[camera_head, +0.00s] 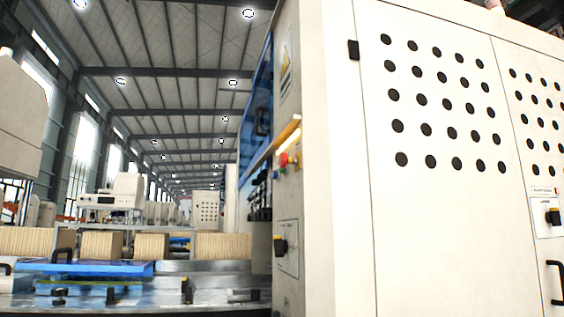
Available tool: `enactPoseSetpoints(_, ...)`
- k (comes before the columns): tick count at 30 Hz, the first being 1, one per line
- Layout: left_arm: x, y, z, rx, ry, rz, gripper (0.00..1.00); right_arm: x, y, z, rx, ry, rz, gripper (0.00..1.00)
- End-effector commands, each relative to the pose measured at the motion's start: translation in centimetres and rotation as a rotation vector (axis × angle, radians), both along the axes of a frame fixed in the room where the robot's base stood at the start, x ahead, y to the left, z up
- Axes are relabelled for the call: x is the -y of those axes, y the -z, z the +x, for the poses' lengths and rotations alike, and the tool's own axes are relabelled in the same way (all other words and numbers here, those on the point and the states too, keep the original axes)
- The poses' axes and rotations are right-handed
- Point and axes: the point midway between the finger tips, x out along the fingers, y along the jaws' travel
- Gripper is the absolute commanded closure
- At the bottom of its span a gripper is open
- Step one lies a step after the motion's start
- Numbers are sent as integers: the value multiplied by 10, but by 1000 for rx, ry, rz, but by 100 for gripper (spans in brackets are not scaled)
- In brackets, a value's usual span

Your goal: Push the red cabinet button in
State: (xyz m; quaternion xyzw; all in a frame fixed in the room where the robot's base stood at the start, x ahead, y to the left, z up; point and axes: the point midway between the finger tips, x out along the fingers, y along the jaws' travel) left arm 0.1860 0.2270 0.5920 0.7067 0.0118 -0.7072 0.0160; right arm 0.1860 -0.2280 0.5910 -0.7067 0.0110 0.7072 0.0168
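A small red button (283,159) sticks out from the narrow left side face of the large white cabinet (440,220). It sits below a lit orange-yellow strip and above a black rotary switch (280,246) on a plate. I see the button from the side, so I cannot tell how far it is pressed in. Neither of my grippers shows in the head view, and nothing is seen touching the button.
The cabinet's perforated front fills the right, with another black switch (552,217) and a black handle (555,283). At lower left is a metal machine bed with a blue plate (85,268) and several brown stacks (152,247) behind it.

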Motion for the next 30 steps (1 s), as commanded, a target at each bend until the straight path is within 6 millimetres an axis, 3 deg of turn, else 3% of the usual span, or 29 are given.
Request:
enactPoseSetpoints(2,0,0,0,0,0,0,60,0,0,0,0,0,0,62)
enactPoseSetpoints(15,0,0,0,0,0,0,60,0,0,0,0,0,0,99)
enactPoseSetpoints(30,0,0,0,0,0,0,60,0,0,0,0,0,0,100)
